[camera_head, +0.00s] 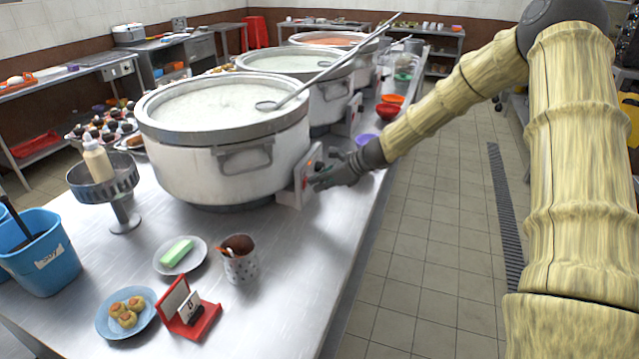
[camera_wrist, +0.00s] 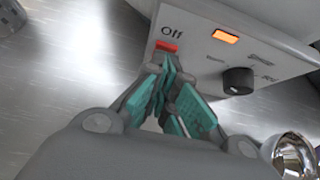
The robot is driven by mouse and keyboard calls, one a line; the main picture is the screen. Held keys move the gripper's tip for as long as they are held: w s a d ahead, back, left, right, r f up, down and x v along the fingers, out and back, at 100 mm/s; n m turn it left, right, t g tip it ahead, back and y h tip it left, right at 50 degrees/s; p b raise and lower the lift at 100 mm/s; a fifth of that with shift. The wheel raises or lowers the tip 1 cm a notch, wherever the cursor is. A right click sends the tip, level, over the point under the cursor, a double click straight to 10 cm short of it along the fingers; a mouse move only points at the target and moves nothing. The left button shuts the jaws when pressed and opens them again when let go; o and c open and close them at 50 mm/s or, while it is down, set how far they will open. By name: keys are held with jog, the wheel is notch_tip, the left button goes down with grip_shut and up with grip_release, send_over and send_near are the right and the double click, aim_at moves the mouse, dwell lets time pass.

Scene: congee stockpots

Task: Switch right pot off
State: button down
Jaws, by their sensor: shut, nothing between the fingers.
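The large nearest stockpot (camera_head: 222,165) is full of pale congee and has a ladle resting in it. Its control box (camera_head: 297,186) stands at its right side, facing my gripper (camera_head: 318,178). In the wrist view the control panel (camera_wrist: 205,55) has a red button (camera_wrist: 167,46) under the word "Off", a lit orange lamp (camera_wrist: 225,36) and a black knob (camera_wrist: 238,80). My gripper (camera_wrist: 168,68) is shut and empty, its teal fingertips at the lower edge of the red button. I cannot tell whether they touch it.
Two more stockpots (camera_head: 297,63) (camera_head: 330,40) stand behind in a row. A red bowl (camera_head: 387,111) and a purple bowl (camera_head: 365,139) sit along the right table edge. A metal cup (camera_head: 240,264) and plates are in front. The tiled floor at right is open.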

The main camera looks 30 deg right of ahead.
jog(key=shift+w+a+r+g+p, duration=0.15)
jog(key=shift+r+g+p, duration=0.2)
jog(key=shift+p, duration=0.5)
jog(key=shift+f+h, duration=0.15)
jog(key=shift+h, duration=0.15)
jog(key=shift+r+p, duration=0.75)
jog(key=shift+p, duration=0.1)
